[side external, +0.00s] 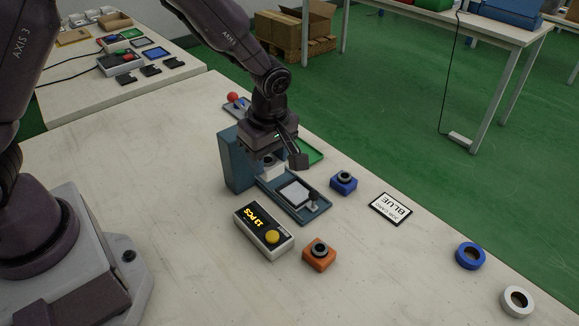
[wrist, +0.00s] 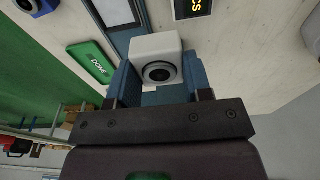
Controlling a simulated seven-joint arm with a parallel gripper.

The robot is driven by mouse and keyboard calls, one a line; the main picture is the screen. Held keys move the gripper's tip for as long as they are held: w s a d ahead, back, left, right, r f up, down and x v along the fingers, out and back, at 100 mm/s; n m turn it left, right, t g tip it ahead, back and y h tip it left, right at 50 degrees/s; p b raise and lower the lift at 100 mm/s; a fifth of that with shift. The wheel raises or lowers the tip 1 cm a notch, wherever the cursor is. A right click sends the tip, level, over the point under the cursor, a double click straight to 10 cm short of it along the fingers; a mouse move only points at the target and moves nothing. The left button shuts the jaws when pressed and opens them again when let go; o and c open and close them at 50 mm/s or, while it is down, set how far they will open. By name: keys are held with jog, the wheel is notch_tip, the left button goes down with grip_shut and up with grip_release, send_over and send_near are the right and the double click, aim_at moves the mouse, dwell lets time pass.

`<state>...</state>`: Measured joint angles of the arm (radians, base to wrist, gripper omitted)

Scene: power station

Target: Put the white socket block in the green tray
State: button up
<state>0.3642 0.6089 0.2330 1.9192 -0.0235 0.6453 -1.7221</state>
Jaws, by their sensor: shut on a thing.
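The white socket block (wrist: 153,45), with a dark round socket in its face, is between the fingers of my gripper (wrist: 160,88) in the wrist view. In the side view it shows partly as a pale block (side external: 270,171) under my gripper (side external: 270,160), next to the teal upright fixture (side external: 236,165). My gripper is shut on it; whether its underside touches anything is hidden. The green tray (side external: 314,155) lies behind and right of my gripper, partly hidden by it. In the wrist view the tray (wrist: 82,53) reads DONE and lies left of the block, with nothing visible in it.
A teal base with a grey pad (side external: 295,193) lies in front of my gripper. A counter box (side external: 262,231), an orange block (side external: 319,255), a blue block (side external: 343,183) and a BLUE card (side external: 391,207) stand nearby. Blue (side external: 470,256) and white (side external: 516,301) rings lie at right.

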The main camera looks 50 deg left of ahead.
jog(key=s+r, duration=0.7)
jog(key=r, duration=0.1)
jog(key=w+a+m, duration=0.2)
jog(key=w+a, duration=0.4)
jog(key=w, duration=0.6)
jog(key=w+a+m, duration=0.2)
jog(key=w+a, duration=0.4)
jog(key=w, duration=0.6)
jog(key=shift+m+t, duration=0.3)
jog(key=f, duration=1.5)
jog(key=shift+w+a, duration=0.1)
jog(key=shift+w, duration=0.15)
jog(key=shift+f, duration=1.95)
